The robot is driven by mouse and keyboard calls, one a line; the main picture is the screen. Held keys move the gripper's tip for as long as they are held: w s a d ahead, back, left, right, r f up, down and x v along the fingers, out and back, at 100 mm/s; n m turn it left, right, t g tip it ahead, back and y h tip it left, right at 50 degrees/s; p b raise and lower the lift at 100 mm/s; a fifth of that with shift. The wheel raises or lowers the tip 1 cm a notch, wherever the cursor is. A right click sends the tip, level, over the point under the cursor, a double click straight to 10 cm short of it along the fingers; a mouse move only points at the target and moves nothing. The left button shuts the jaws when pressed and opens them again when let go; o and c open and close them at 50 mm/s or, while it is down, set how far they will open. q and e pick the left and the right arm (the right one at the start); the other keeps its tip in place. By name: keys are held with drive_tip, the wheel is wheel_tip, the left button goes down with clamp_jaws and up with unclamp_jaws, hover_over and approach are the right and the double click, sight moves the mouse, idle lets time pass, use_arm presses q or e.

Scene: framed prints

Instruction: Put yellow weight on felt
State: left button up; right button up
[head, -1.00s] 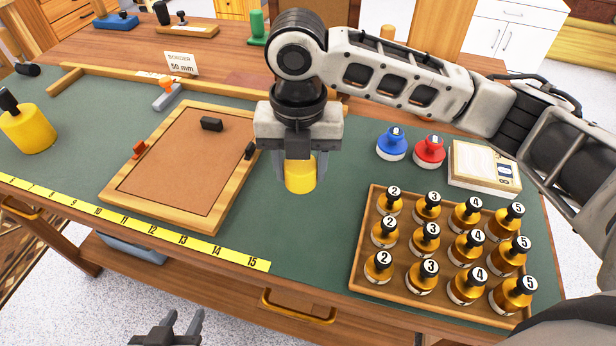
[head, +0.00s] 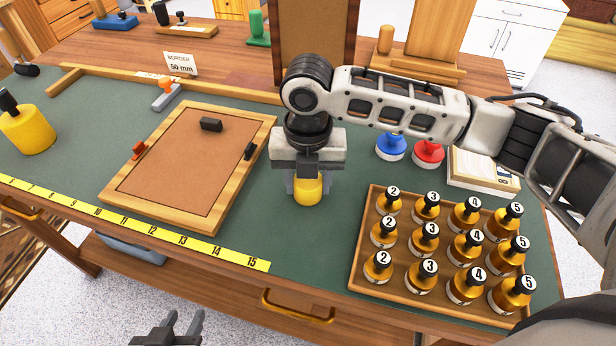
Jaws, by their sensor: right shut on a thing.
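My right gripper (head: 308,183) points down and is shut on a yellow weight (head: 308,192). The gripper hides the weight's upper part. The weight is over the green felt (head: 330,232), right of the framed print, on or just above the surface; I cannot tell which. A second yellow weight (head: 27,132) with a black knob stands on the felt at the far left. My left gripper (head: 184,322) is open and empty at the bottom edge, in front of the table.
A wooden frame with a brown panel (head: 190,165) lies left of my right gripper. A tray (head: 362,287) of numbered amber bottles stands at the right. Blue (head: 391,147) and red (head: 428,153) knobbed pieces are behind it. A yellow ruler strip (head: 130,222) runs along the front edge.

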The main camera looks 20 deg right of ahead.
drive_tip(key=o, duration=1.4)
drive_tip(key=shift+o, duration=0.2)
drive_tip(key=shift+r, duration=0.1)
wheel_tip(320, 180, up, 12)
drive_tip(key=shift+s, duration=0.1)
